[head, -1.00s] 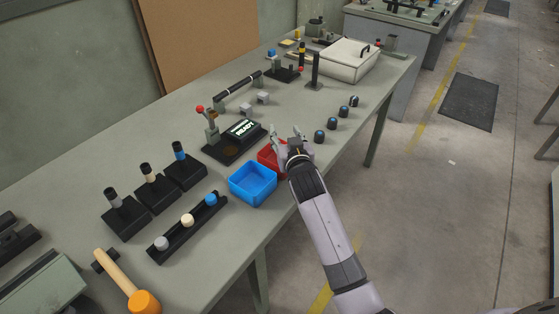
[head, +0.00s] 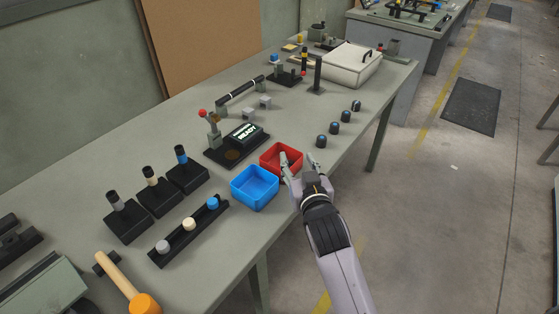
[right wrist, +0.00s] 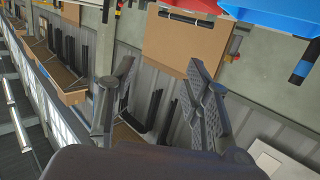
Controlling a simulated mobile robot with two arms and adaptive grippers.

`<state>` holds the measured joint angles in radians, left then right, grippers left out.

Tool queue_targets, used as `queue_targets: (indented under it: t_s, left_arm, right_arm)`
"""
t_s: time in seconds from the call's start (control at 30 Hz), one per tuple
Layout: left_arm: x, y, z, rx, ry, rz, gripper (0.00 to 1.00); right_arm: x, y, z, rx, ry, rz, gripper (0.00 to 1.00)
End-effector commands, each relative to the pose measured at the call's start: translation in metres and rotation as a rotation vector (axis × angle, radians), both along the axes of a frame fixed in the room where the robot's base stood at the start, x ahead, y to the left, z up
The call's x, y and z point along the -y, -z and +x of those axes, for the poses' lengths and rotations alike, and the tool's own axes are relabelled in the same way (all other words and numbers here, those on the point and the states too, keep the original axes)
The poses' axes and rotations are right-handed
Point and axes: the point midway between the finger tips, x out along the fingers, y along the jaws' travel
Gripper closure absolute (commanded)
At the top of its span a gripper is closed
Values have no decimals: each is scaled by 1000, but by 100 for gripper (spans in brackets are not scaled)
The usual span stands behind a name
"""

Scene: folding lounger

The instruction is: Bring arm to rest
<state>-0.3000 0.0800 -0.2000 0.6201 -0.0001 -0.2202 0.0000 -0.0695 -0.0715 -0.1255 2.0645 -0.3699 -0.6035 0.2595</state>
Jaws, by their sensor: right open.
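My right gripper (head: 296,158) is open and empty at the front edge of the workbench (head: 213,275). Its two fingers are apart and overlap the right side of the red bin (head: 267,162) in the head view; I cannot tell whether they touch it. The spread fingers also show in the right wrist view (right wrist: 160,72), with nothing between them. The arm reaches in from the lower right. My left gripper is not in view.
A blue bin (head: 254,188) stands left of the red one. Several dark knobs (head: 334,128) line the front edge to the right. A mallet (head: 126,280) lies at the near left.

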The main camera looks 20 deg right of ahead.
Motion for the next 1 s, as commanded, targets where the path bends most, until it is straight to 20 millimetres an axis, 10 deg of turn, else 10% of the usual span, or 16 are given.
queue_targets:
  t_s: [0.33, 0.6, 1.0]
  left_arm:
    - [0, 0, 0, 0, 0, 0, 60]
    - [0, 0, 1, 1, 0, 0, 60]
    - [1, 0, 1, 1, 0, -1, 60]
  right_arm:
    - [8, 32, -25, -127, 6, -6, 55]
    - [20, 126, -151, -628, -46, -35, 55]
    - [17, 164, -286, -1058, -177, -75, 55]
